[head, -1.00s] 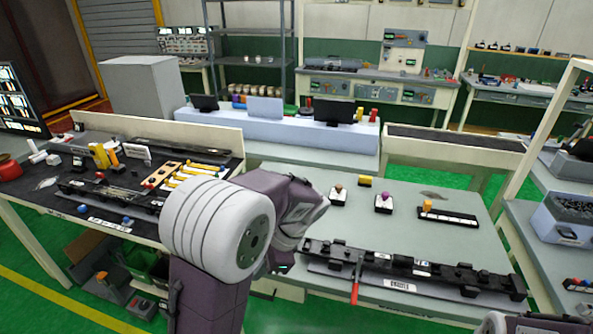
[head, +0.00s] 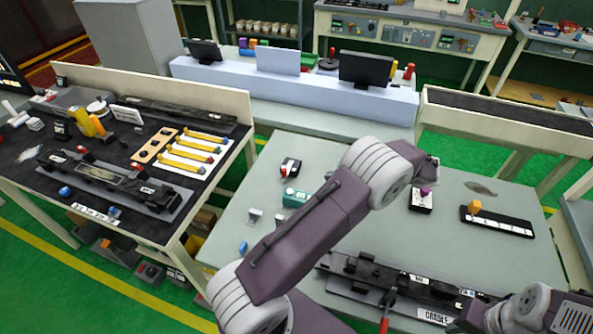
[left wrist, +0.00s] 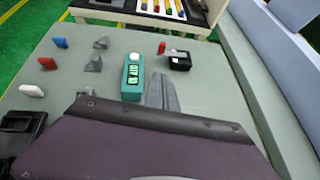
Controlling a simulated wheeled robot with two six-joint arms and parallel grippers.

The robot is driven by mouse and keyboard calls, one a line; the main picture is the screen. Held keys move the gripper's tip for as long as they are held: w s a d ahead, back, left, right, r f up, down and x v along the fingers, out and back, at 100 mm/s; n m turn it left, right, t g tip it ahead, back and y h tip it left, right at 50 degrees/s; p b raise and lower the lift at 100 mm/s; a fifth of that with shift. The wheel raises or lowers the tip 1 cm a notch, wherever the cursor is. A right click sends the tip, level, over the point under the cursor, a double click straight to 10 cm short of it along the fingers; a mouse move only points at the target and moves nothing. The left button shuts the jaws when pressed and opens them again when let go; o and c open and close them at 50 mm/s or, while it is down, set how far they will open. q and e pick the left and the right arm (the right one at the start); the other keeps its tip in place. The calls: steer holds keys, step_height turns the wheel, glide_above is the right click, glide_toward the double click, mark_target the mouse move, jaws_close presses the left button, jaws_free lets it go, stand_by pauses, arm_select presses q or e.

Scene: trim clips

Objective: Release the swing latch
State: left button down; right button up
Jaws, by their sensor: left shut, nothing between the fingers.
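A long black fixture (head: 350,268) with a "CRADLE" label (head: 437,317) lies along the near side of the grey-green table. A lever with a red grip (head: 384,325), which looks like the swing latch, stands at its front and is cut by the lower picture edge. My left gripper (head: 432,168) is over the table beyond the fixture, partly hidden by its own wrist. In the left wrist view its grey fingers (left wrist: 162,92) are together and empty, beside a teal box (left wrist: 132,78). My right gripper (head: 478,316) is low at the fixture's right part; its fingers are unclear.
A black block with a purple knob (head: 422,200) and a black strip with an orange knob (head: 497,220) stand right of my left wrist. Small grey brackets and coloured tabs lie on the left part. A dark bench (head: 60,180) with parts stands left.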

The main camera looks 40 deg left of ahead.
steer(key=shift+w+a, duration=0.1)
steer(key=shift+w, duration=0.05)
arm_select(q)
glide_toward(287, 172)
steer(key=f, duration=0.2)
steer(key=shift+s+a+f+p, duration=0.25)
steer(key=shift+a+f+p, duration=0.05)
steer(key=shift+p, duration=0.1)
arm_select(e)
steer(key=shift+r, duration=0.4)
arm_select(q)
steer(key=shift+s+a+f+p, duration=0.15)
steer(key=shift+a+p, duration=0.1)
steer(key=shift+a, duration=0.95)
steer(key=shift+s+a+f+p, duration=0.1)
steer(key=shift+s+a+p, duration=0.1)
steer(key=shift+a, duration=0.95)
arm_select(e)
steer(key=shift+r, duration=0.4)
arm_select(q)
steer(key=shift+w, duration=0.1)
